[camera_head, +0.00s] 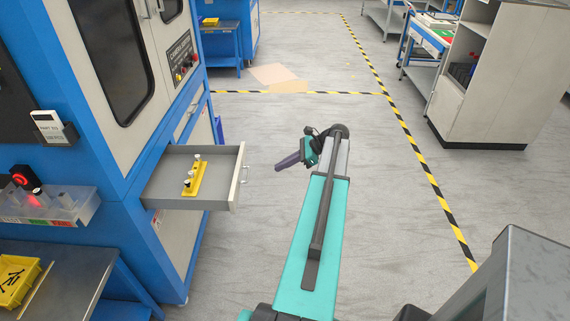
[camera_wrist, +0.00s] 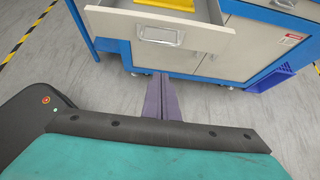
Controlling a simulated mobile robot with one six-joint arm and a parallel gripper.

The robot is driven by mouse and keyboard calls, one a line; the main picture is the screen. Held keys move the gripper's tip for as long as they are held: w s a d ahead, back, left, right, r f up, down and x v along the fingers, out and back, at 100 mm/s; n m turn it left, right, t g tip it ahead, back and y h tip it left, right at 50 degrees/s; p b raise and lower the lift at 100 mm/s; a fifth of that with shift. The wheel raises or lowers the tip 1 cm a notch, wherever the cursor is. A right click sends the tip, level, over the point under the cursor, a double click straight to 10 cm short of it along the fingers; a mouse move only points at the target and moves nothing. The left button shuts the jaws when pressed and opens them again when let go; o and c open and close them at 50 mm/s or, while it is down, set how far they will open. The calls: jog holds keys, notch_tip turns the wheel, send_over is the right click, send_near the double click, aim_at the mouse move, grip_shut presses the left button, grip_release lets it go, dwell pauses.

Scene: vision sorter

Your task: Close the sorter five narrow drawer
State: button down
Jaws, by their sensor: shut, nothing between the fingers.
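The narrow drawer (camera_head: 222,162) is pulled out from the blue and grey sorter cabinet (camera_head: 173,150) on the left. It is grey, with a metal handle (camera_head: 245,173) on its front. A yellow holder (camera_head: 195,180) with small white-topped pieces stands inside. My gripper (camera_head: 280,166) is to the right of the drawer front, shut and empty, with a visible gap to the handle. In the wrist view the drawer front (camera_wrist: 200,40) and its handle lie ahead of the purple fingers (camera_wrist: 161,82), at the top of the picture.
A clear bin with a red light (camera_head: 45,205) and a metal table with a yellow tray (camera_head: 15,280) are at the left. A grey shelf cabinet (camera_head: 465,90) stands at the right. The floor around the drawer is clear, with striped tape (camera_head: 420,160) beyond.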

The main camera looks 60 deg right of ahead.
jog(key=w+a+f+p, duration=0.3)
jog(key=w+a, duration=0.1)
jog(key=w, duration=0.3)
jog(key=shift+w+a, duration=0.35)
jog(key=shift+a, duration=0.05)
